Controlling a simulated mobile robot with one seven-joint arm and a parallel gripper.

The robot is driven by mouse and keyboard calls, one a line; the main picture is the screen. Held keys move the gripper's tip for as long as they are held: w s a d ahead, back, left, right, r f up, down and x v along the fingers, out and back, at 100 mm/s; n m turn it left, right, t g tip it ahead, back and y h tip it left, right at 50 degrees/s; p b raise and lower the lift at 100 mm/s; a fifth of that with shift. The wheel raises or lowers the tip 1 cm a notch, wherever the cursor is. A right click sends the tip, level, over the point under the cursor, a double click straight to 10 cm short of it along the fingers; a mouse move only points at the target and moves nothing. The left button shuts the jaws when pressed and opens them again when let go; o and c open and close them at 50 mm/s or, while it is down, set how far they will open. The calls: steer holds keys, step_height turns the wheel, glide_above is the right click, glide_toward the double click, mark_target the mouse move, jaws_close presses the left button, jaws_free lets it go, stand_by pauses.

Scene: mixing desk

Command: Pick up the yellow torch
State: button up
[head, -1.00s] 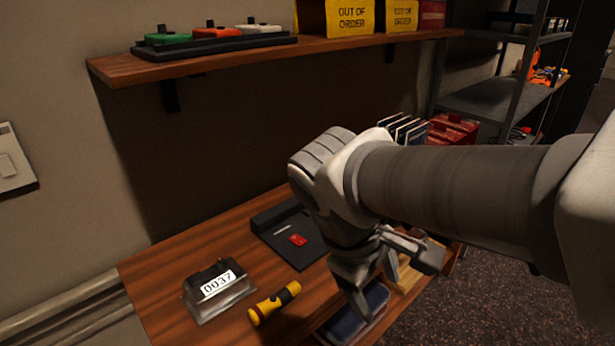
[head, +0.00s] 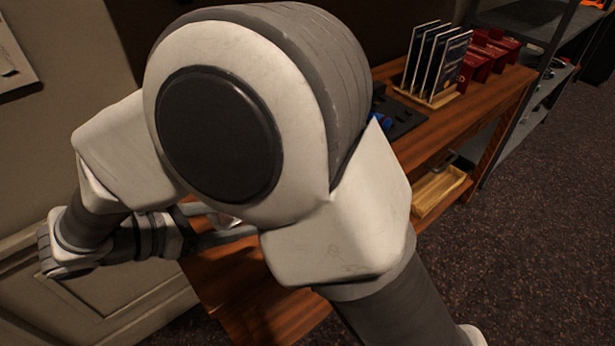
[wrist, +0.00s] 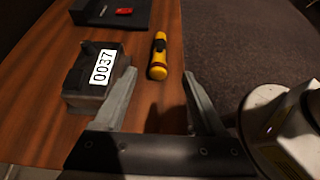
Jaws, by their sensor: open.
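The yellow torch (wrist: 159,56) with a black band lies on the wooden desk in the wrist view. It points lengthwise away from me, with its yellow end nearest. My gripper (wrist: 161,76) is open and empty, and its two fingers spread to the left and right of the torch's near end. I cannot tell the height of the fingers above the desk. In the head view my arm hides the torch and most of my gripper; parts of the fingers (head: 218,224) show at the left.
A grey box labelled 0037 (wrist: 82,86) stands just left of the torch, close to my left finger. A black tray (wrist: 85,13) with a red item (wrist: 124,11) lies beyond. Upright cards (head: 440,60) and a wooden tray (head: 438,190) are at the right. The floor (wrist: 240,45) lies right of the desk.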

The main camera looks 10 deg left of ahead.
steer(key=b+x, duration=0.2)
steer(key=x, duration=0.9)
steer(key=shift+w+d+f, duration=0.15)
steer(key=shift+d, duration=0.15)
steer(key=b+x, duration=0.1)
steer(key=x, duration=0.3)
steer(key=shift+f+b, duration=0.35)
steer(key=shift+f, duration=0.1)
steer(key=shift+w+d+f, duration=0.15)
steer(key=shift+w+d, duration=0.05)
steer(key=shift+w, duration=0.2)
jaws_close()
